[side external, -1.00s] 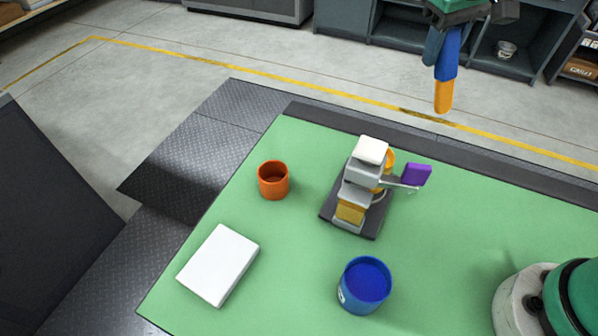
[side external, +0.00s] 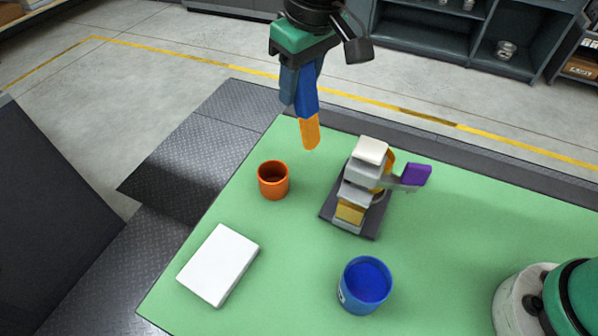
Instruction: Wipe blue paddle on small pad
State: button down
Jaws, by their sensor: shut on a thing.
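My gripper (side external: 298,88) is shut on the blue paddle (side external: 308,103), which hangs down with its orange end (side external: 310,132) lowest. The paddle is in the air near the table's far edge, apart from everything on the table. A small white pad (side external: 372,150) sits on top of a grey device on a dark base, to the lower right of the paddle. A larger flat white block (side external: 218,265) lies on the table at the left. Which of these two is the task's small pad, I cannot tell for certain.
An orange cup (side external: 273,181) stands below the paddle in the picture, left of the grey device (side external: 356,190). A purple piece (side external: 417,175) juts from the device's right side. A blue cup (side external: 365,284) stands near the front. The green table (side external: 300,255) is clear between them.

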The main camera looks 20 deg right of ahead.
jog(key=s+a+f+n+y, duration=0.1)
jog(key=s+a+f, duration=0.2)
jog(key=a, duration=0.4)
jog(key=s+a+f+n, duration=0.2)
jog(key=s+a+f, duration=0.1)
jog(key=a, duration=0.4)
jog(key=shift+s+f+g+y, duration=0.15)
jog(key=shift+s+g+y, duration=0.15)
jog(key=shift+y, duration=0.1)
jog(key=shift+f, duration=0.55)
